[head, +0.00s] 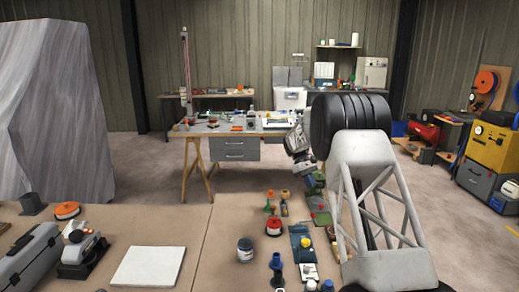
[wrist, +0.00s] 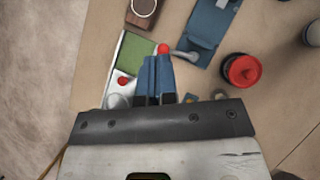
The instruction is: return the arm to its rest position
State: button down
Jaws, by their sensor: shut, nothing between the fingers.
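My gripper (wrist: 156,64) shows at the middle of the wrist view, with its two dark blue fingers close together and nothing between them. It hangs above the workbench (wrist: 85,70). A small device with a green panel (wrist: 136,54) and a red button (wrist: 123,83) lies below and to the left of the fingertips, partly hidden by the gripper. In the head view my arm reaches out from the right, and its wrist end (head: 298,143) is beyond the dark ribbed joint. The fingers cannot be made out clearly there.
A blue tool (wrist: 207,32) and a red-lidded pot (wrist: 240,71) lie close to the gripper. In the head view, a white slab (head: 149,266), a jar (head: 245,250) and an orange spool (head: 67,210) stand on the bench (head: 150,218).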

jog(key=s+a+r+m+t+y, duration=0.1)
jog(key=s+r, duration=0.6)
jog(key=s, duration=0.3)
jog(key=s+r+m+t, duration=0.1)
jog(key=s+r+t, duration=0.1)
jog(key=s+r, duration=0.65)
jog(key=s+a+r+m+t+y, duration=0.1)
jog(key=s+r, duration=0.3)
jog(key=s, duration=0.9)
jog(key=s+a+f+m+t+y, duration=0.1)
jog(key=s+f+t, duration=0.1)
jog(key=s, duration=1.5)
jog(key=s+a+f+m+t, duration=0.1)
jog(key=s+f+m+t, duration=0.1)
jog(key=s, duration=1.6)
jog(key=shift+s+a+f+m+t+y, duration=0.3)
jog(key=shift+a+f+y, duration=0.1)
jog(key=shift+f, duration=0.4)
